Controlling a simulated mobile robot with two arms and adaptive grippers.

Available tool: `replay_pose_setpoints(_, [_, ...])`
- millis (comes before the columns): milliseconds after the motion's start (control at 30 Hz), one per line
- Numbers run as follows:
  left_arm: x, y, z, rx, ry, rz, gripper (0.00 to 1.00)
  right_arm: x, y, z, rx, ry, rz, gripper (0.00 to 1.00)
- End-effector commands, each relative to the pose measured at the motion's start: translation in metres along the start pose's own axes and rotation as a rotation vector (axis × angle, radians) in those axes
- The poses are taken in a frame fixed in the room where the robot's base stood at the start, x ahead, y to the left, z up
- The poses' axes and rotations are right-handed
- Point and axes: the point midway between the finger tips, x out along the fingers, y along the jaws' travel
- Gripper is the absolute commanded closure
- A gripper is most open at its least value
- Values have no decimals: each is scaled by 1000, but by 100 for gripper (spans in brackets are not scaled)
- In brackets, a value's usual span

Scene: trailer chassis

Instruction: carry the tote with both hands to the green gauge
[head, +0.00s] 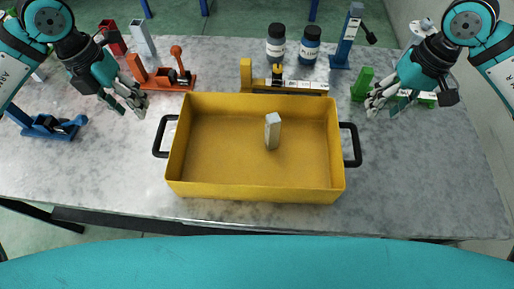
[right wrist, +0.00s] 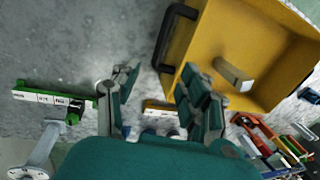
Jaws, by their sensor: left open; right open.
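The yellow tote (head: 255,191) sits on the grey table near its front edge, with black handles at its left (head: 160,137) and right (head: 352,145) ends. A small silver block (head: 272,132) stands inside it. The green gauge (head: 361,84) is on the table at the back right, partly hidden behind my right gripper. My left gripper (head: 138,106) is open and empty, up and left of the left handle. My right gripper (head: 376,104) is open and empty, above and right of the right handle. The right wrist view also shows the tote (right wrist: 226,94) and green gauge (right wrist: 50,99).
A blue clamp device (head: 50,127) lies at the left. The table (head: 430,170) is clear right of the tote.

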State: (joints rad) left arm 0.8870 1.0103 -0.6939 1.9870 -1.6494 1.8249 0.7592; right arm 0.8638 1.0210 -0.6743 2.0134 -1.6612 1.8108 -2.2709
Motion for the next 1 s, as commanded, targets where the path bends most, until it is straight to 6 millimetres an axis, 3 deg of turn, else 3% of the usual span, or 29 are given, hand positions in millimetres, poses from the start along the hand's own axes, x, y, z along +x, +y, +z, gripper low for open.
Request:
replay_pose_setpoints(300, [66, -1, -1, 1, 5, -2, 56, 66, 0, 2, 0, -6, -1, 56])
replay_pose_setpoints(600, [117, -1, -1, 2, 3, -2, 56, 117, -1, 1, 0, -3, -2, 56])
replay_pose_setpoints(800, [132, -1, 0, 1, 1, -1, 56, 132, -1, 1, 0, -1, -2, 56])
replay_pose_setpoints(1000, [135, 0, 0, 2, -1, -1, 56, 134, 0, 0, 0, 1, -1, 56])
